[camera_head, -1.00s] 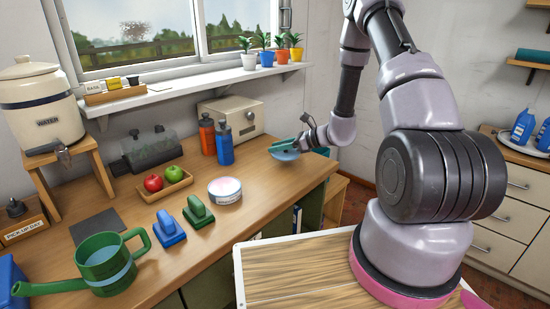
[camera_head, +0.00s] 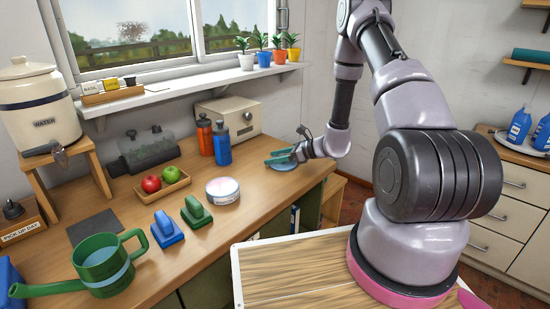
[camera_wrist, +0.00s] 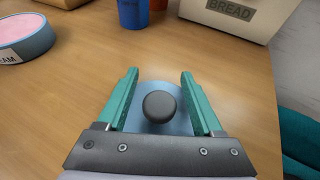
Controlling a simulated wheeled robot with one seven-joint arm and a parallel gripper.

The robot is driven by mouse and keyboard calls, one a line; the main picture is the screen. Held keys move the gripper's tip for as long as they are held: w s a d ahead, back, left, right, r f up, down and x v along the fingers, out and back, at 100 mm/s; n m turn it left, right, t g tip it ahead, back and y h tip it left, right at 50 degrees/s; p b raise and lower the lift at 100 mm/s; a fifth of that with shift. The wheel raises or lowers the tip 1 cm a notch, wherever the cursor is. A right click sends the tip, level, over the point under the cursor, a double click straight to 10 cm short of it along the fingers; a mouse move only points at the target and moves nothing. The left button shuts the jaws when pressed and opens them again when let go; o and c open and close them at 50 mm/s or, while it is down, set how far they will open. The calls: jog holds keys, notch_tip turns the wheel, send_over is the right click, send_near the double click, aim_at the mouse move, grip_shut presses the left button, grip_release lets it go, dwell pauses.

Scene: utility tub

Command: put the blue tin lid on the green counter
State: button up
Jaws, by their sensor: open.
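The blue tin lid (camera_head: 283,166) lies at the right end of the wood-topped counter (camera_head: 257,193), whose visible front is dark green. In the wrist view the lid (camera_wrist: 160,106) shows as a light-blue disc with a dark round knob. It looks flat on the wood. My gripper (camera_head: 276,158) is right at the lid. In the wrist view its teal fingers (camera_wrist: 160,76) are open, one on each side of the knob, with gaps between. The fingers and palm hide part of the lid's rim.
A cream bread bin (camera_head: 232,119) and orange and blue bottles (camera_head: 223,143) stand behind the lid. A round tin (camera_head: 223,191) is to its left. Bare wood lies between the tin and the lid. The counter's right edge is close to the lid.

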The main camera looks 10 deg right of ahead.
jog(key=shift+r, duration=0.1)
jog(key=shift+s+d+r, duration=0.1)
jog(key=shift+s+d, duration=0.05)
jog(key=shift+d, duration=0.1)
jog(key=v, duration=1.1)
jog(key=shift+s+d+r, duration=0.1)
jog(key=shift+d, duration=0.05)
jog(key=s+a+r+n+g+h, duration=0.1)
jog(key=s+a+r+n+g, duration=0.2)
jog(key=r, duration=0.4)
jog(key=s+a+r+n, duration=0.1)
jog(key=s+r+n, duration=0.25)
jog(key=r, duration=0.35)
jog(key=s+a+r+n+g+h, duration=0.1)
jog(key=s+a+r+n+g, duration=0.15)
jog(key=r+n, duration=0.35)
jog(key=s+d+r+n+t+h, duration=0.2)
jog(key=s+r+n+h, duration=0.1)
jog(key=s+r, duration=0.4)
jog(key=s+d+r+n+t+h, duration=0.2)
jog(key=s+r+n+t+h, duration=0.1)
jog(key=s+r, duration=0.5)
jog(key=shift+s+r+n+t+h, duration=0.2)
jog(key=shift+n+t+h, duration=0.15)
jog(key=shift+n+h, duration=0.45)
